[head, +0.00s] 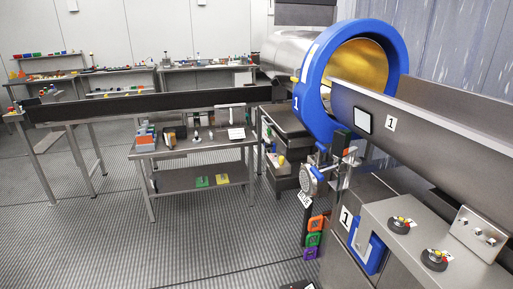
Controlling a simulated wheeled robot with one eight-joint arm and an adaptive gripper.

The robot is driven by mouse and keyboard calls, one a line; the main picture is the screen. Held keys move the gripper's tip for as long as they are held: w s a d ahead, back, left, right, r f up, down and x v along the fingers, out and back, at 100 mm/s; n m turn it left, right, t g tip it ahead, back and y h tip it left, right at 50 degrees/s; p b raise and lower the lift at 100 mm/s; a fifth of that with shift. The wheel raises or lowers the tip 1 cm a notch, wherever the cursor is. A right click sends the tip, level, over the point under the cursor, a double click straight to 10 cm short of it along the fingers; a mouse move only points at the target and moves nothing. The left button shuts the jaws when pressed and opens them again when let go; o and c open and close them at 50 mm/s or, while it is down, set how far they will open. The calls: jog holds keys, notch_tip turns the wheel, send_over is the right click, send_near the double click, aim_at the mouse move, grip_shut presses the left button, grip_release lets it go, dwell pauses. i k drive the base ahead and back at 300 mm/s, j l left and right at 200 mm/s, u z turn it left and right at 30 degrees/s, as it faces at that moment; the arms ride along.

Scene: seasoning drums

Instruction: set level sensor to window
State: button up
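A blue-rimmed drum (323,75) marked 1 has a gold-coloured inside and stands at the right. A trough (450,135) marked 1 runs from the drum mouth to the right edge. On its side is a pale, dark-framed square (363,120), which may be the window. Below the drum rim is a small dark device with green and orange parts (343,143). A round silver fitting (312,181) with a hanging tag is beside it. I cannot tell for sure which part is the level sensor. My gripper is not in view.
A grey panel (405,205) with knobs and switches is at the right front. Orange, green and purple blocks (314,239) stack beside the cabinet. A steel bench (200,143) and a long dark conveyor (150,101) stand at the back left. The ribbed floor (170,250) in front is clear.

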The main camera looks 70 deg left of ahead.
aim_at(341, 149)
jog(key=j+u, duration=0.15)
jog(key=u, duration=1.8)
jog(key=i+j+z, duration=0.7)
jog(key=i+j, duration=0.15)
